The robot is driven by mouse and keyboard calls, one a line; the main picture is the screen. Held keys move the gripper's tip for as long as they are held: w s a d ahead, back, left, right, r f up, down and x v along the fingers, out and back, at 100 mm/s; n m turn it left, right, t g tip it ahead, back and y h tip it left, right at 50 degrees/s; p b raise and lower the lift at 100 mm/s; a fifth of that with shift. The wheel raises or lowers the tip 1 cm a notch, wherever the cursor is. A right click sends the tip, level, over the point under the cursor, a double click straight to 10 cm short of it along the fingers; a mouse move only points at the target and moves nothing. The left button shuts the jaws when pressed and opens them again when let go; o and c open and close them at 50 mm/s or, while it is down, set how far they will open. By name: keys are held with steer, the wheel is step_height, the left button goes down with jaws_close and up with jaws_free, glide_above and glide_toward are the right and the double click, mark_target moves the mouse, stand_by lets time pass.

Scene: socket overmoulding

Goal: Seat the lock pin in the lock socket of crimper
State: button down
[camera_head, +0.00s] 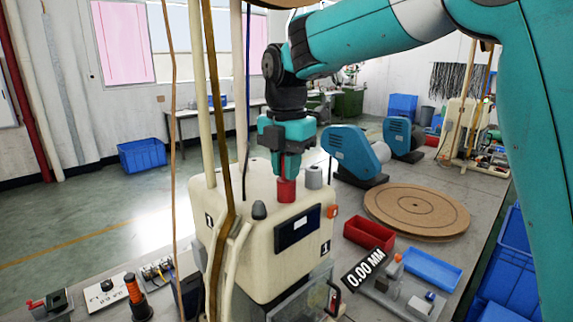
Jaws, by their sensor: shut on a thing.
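My gripper (286,168) points down over the cream crimper (240,255), with its fingers shut on a red cylindrical pin, which I take to be the lock pin (287,191). The pin is upright, and its lower end is at the machine's top face. I cannot tell whether it touches, stands on or sits in anything there. The lock socket cannot be made out; the pin may hide it. A grey cylinder (314,178) stands on the top just right of the pin, and a dark knob (259,211) is at the front left.
Upright poles and hanging cables (215,110) stand close left of my gripper. Teal machines (352,155), a round brown board (417,210), a red bin (369,233) and a blue tray (432,270) lie to the right. A "0.00 MM" sign (363,270) shows in front.

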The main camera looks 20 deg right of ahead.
steer(key=c, duration=1.1)
jaws_free()
steer(key=shift+f, duration=0.1)
step_height(320, 180, up, 12)
steer(key=shift+r, duration=0.2)
steer(key=s+a+f+m+y, duration=0.2)
steer(key=s+f+m, duration=0.7)
steer(key=s, duration=0.4)
steer(key=s+a+f+m+y, duration=0.2)
steer(key=s+f+m, duration=0.7)
steer(key=s, duration=0.4)
steer(key=shift+a+f, duration=0.25)
steer(key=shift+a, duration=0.05)
